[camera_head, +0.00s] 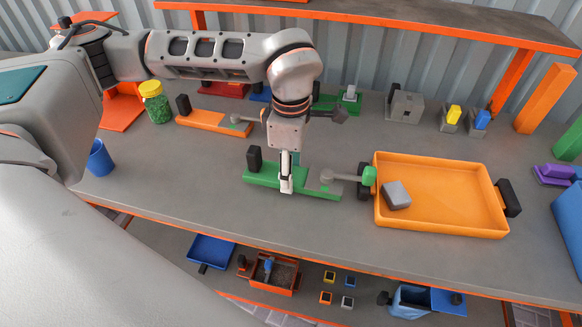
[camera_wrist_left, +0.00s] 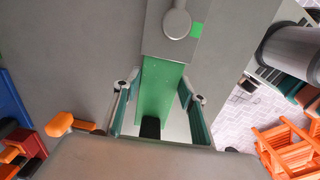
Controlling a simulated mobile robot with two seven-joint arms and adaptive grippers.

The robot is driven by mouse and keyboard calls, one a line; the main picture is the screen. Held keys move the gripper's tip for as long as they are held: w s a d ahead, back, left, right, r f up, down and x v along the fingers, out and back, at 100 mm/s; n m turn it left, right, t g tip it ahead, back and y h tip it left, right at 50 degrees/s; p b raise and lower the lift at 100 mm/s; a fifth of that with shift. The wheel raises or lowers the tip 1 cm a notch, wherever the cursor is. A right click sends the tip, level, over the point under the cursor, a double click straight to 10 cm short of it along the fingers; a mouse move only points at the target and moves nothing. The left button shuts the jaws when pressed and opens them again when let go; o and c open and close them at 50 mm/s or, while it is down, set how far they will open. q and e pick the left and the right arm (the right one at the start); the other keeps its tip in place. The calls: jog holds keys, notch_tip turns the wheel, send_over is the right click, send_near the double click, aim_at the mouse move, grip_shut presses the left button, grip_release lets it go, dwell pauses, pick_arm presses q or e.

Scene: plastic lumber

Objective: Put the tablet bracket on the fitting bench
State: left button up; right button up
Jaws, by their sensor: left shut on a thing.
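A long green plate piece (camera_head: 262,180) with a black block at one end and a grey round-knobbed part at the other is low over, or on, the grey bench top (camera_head: 215,210). I cannot tell for sure whether it is the tablet bracket, or whether it touches the bench. My left gripper (camera_head: 286,186) points down at its middle and is shut on it. In the left wrist view the green plate (camera_wrist_left: 158,95) lies between the two fingers (camera_wrist_left: 160,115), with the grey part beyond them. My right gripper is not in view.
An orange tray (camera_head: 440,230) with a grey block (camera_head: 397,194) stands close to the right. An orange plate piece (camera_head: 212,122) and a green-filled jar (camera_head: 155,102) stand behind left. A blue cup (camera_head: 99,158) stands at left. The front middle of the bench is clear.

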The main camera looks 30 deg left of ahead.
pick_arm(q)
jog(key=o, duration=1.5)
jog(key=shift+o, duration=0.2)
jog(key=shift+r, duration=0.3)
notch_tip(320, 180, up, 13)
jog(key=p, duration=0.1)
jog(key=shift+f, duration=0.2)
